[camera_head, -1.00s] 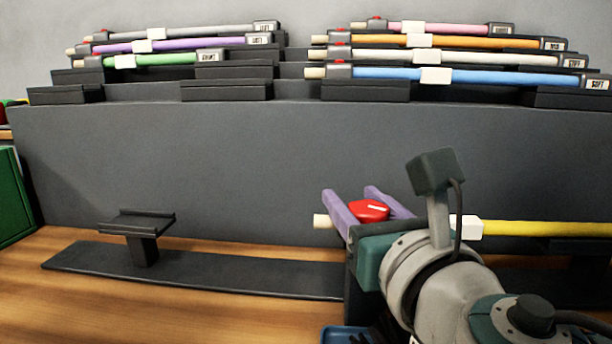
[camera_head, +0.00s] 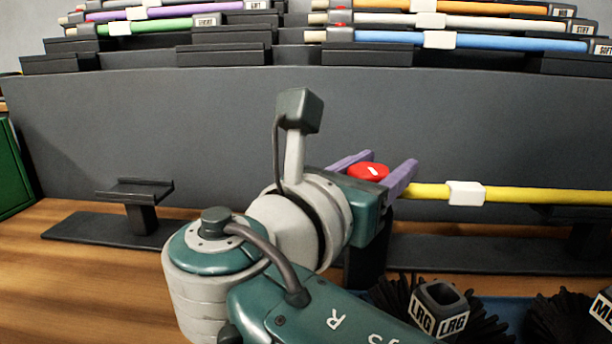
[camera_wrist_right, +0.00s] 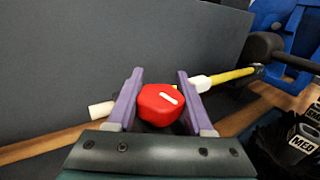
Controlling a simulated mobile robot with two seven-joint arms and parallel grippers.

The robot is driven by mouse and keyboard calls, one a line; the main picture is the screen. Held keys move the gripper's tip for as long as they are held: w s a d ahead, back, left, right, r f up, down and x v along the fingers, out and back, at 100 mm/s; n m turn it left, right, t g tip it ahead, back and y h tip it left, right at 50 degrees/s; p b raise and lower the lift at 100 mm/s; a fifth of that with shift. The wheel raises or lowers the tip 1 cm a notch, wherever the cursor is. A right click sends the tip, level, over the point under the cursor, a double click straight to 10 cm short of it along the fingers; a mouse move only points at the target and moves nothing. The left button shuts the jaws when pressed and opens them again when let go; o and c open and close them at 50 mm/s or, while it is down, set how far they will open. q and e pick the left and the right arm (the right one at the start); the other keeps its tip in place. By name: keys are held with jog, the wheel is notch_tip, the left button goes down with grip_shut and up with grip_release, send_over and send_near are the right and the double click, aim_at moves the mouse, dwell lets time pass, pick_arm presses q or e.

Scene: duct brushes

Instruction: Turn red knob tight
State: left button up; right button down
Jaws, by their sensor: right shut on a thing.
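The red knob (camera_head: 368,172), with a white mark on its top, sits at the left end of a yellow rod (camera_head: 540,195). My right gripper (camera_head: 382,166) has its purple fingers on two sides of the knob and is shut on it. In the right wrist view the knob (camera_wrist_right: 160,106) lies between the two fingers (camera_wrist_right: 159,84), its white mark slanting. A pale rod tip (camera_wrist_right: 101,110) shows left of the fingers there. The base under the knob is mostly hidden by my gripper and arm. My left gripper is not in view.
A white block (camera_head: 465,194) sits on the yellow rod. An empty dark stand (camera_head: 140,190) is at left. Black brushes with an LRG label (camera_head: 440,310) lie front right. A grey panel (camera_head: 200,130) rises behind, with racks of coloured rods above.

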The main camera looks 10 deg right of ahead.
jog(key=shift+s+d+m+g+h+b, duration=0.1)
jog(key=shift+m+g+h+b, duration=0.4)
jog(key=shift+m+g+h, duration=0.25)
jog(key=shift+c, duration=1.5)
grip_release()
jog(key=shift+d, duration=0.1)
